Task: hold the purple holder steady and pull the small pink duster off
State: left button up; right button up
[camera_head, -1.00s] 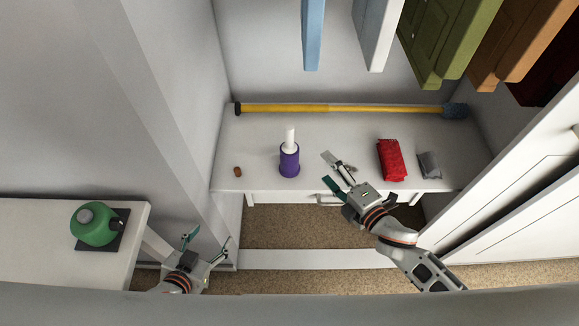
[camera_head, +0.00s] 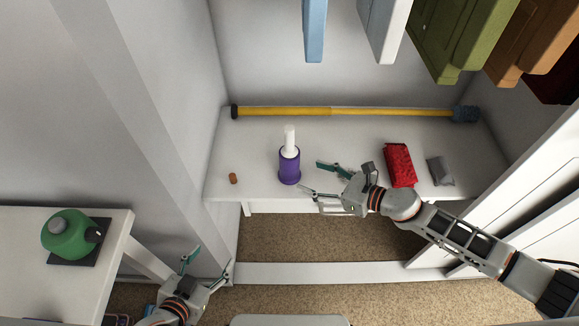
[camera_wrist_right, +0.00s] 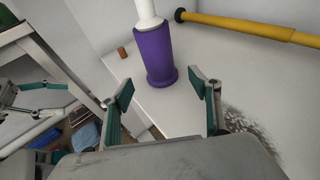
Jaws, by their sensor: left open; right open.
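The purple holder (camera_head: 289,168) stands upright on the white shelf, with a white cylindrical piece (camera_head: 289,138) rising from its top. No pink duster shows; the white piece sits where one might be, and its top is cut off in the right wrist view. My right gripper (camera_head: 309,177) is open, just right of the holder and pointing at it. In the right wrist view the holder (camera_wrist_right: 153,55) appears ahead between the two open fingers, apart from them. My left gripper (camera_head: 210,262) is open and empty, low at the left, in front of the shelf and well away from the holder.
A small brown cylinder (camera_head: 233,178) stands left of the holder. A red packet (camera_head: 399,165) and a grey pouch (camera_head: 440,171) lie to the right. A yellow pole (camera_head: 340,112) lies along the back. A green jug (camera_head: 67,233) stands on the left table. Cabinet walls flank the shelf.

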aim_at(295, 171)
jog(key=b+x, duration=0.1)
jog(key=x, duration=0.6)
jog(key=shift+a+f, duration=0.1)
jog(key=shift+f, duration=0.05)
jog(key=shift+w+a, duration=0.3)
jog(key=c, duration=0.9)
jog(key=shift+c, duration=0.4)
jog(key=shift+c, duration=0.4)
